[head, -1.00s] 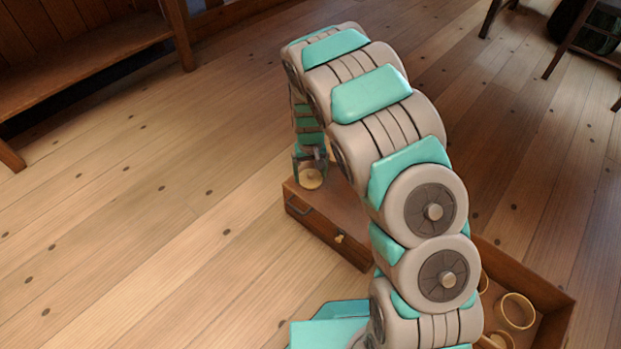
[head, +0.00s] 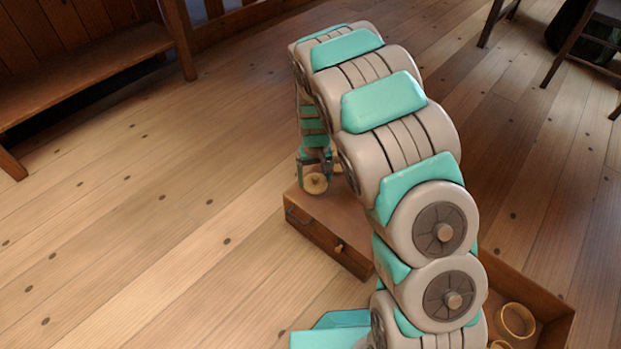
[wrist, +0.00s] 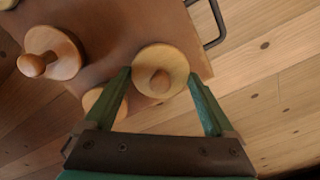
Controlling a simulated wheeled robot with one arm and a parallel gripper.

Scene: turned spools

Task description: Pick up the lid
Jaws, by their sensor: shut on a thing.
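The lid (wrist: 174,66) is a pale, round wooden disc with a small darker knob in its middle. My gripper (wrist: 160,76) is shut on the lid, with one green finger at each side of its rim. In the head view the lid (head: 315,184) shows at the lower end of my gripper, above or on the top of a brown wooden chest (head: 325,213). I cannot tell whether there is a gap beneath it.
In the wrist view a reddish turned piece with a knob (wrist: 52,52) stands at the left. Another pale round piece (wrist: 100,101) is partly hidden behind the left finger. A dark handle (wrist: 216,24) sticks out from the chest's edge. A tray (head: 552,302) at lower right holds rings.

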